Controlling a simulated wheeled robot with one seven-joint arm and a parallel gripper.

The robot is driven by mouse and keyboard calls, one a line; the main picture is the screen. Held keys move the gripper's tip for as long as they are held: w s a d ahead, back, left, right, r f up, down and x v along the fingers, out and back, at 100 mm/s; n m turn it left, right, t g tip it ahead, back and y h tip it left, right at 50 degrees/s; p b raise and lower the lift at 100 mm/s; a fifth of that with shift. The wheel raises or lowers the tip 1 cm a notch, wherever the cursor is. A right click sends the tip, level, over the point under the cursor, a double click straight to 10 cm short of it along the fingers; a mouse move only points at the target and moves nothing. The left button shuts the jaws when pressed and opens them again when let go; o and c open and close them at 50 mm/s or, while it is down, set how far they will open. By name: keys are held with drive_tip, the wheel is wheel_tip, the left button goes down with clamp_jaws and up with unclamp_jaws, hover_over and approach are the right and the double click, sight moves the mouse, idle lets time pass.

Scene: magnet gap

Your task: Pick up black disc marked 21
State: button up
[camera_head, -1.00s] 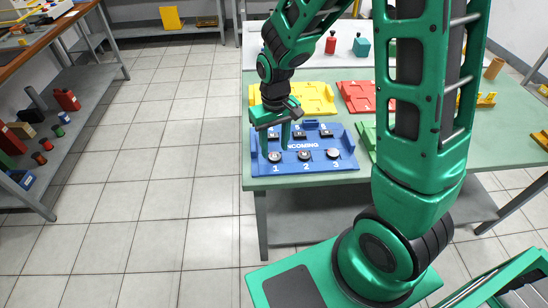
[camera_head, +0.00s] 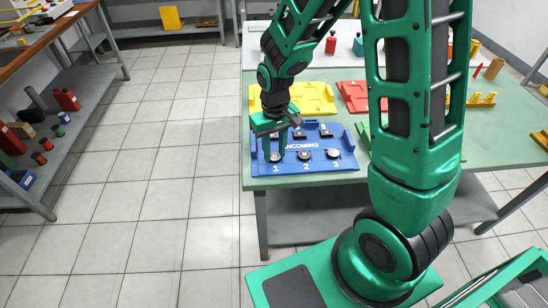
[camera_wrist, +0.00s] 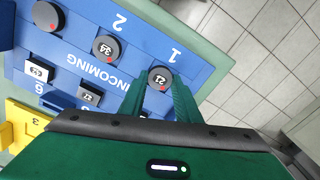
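The black disc marked 21 (camera_wrist: 160,77) sits at place 1 of the blue INCOMING tray (camera_wrist: 62,52). It has a small red mark on its rim. In the head view the disc (camera_head: 275,157) shows at the tray's near left corner, partly behind a finger. My gripper (camera_wrist: 160,88) is open, with one green finger on each side of the disc in the wrist view. In the head view my gripper (camera_head: 274,152) points down over place 1. I cannot tell whether the fingers touch the disc or how far above the tray they are.
A disc marked 34 (camera_wrist: 106,48) sits at place 2, and another dark disc (camera_wrist: 47,15) at place 3. Black blocks, one marked 47 (camera_wrist: 90,94), stand in the tray's back row. A yellow tray (camera_head: 312,96) and a red tray (camera_head: 356,93) lie behind.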

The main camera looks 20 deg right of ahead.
drive_tip(key=shift+r, duration=2.5)
